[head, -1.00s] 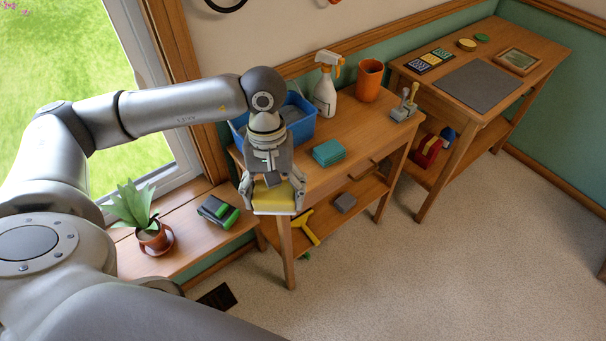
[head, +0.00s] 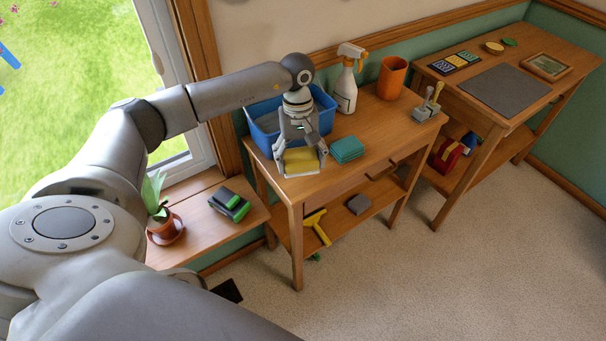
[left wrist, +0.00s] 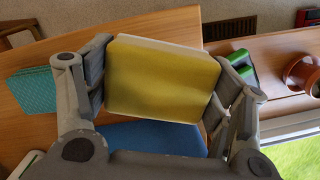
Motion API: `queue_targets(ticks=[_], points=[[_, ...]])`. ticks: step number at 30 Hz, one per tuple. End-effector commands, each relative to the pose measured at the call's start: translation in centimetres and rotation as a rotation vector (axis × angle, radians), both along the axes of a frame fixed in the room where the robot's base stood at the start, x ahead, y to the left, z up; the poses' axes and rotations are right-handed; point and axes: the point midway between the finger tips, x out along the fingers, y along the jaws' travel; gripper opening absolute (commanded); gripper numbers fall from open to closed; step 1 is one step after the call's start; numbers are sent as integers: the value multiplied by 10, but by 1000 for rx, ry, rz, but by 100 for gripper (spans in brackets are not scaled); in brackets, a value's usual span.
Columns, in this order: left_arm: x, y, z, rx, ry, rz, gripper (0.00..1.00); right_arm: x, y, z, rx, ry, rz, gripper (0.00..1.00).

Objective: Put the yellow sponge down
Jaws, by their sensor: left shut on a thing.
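The yellow sponge (head: 300,158) has a yellow upper face and a pale lower layer. My left gripper (head: 301,156) is shut on it, with one finger on each side. In the head view the sponge shows over the front left part of the wooden table (head: 337,187), left of the folded teal cloths. The left wrist view also shows the sponge (left wrist: 163,78) between the fingers, over the tabletop near its edge. I cannot tell whether its underside touches the wood. My right gripper is not in view.
A blue bin (head: 263,127) stands close behind the gripper. Teal cloths (head: 346,149) lie just right of the sponge. A spray bottle (head: 347,85) and an orange cup (head: 392,77) stand farther back. The table's front right is clear.

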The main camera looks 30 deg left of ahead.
Motion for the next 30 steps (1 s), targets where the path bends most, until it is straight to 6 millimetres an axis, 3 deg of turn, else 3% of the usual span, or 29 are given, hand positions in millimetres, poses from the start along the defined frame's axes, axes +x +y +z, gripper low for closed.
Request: queue_targets(ticks=[1,8,15,27,28,30], points=[[5,0,-9,0,-1,0,57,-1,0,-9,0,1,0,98],[14,2,-18,1,-1,-1,57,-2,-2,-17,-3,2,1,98],[15,3,-49,0,1,-1,57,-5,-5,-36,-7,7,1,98],[15,3,-53,1,-1,-1,57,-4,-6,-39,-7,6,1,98],[15,3,-51,1,-1,-1,80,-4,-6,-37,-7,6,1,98],[15,3,-51,1,-1,-1,89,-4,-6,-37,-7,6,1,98]])
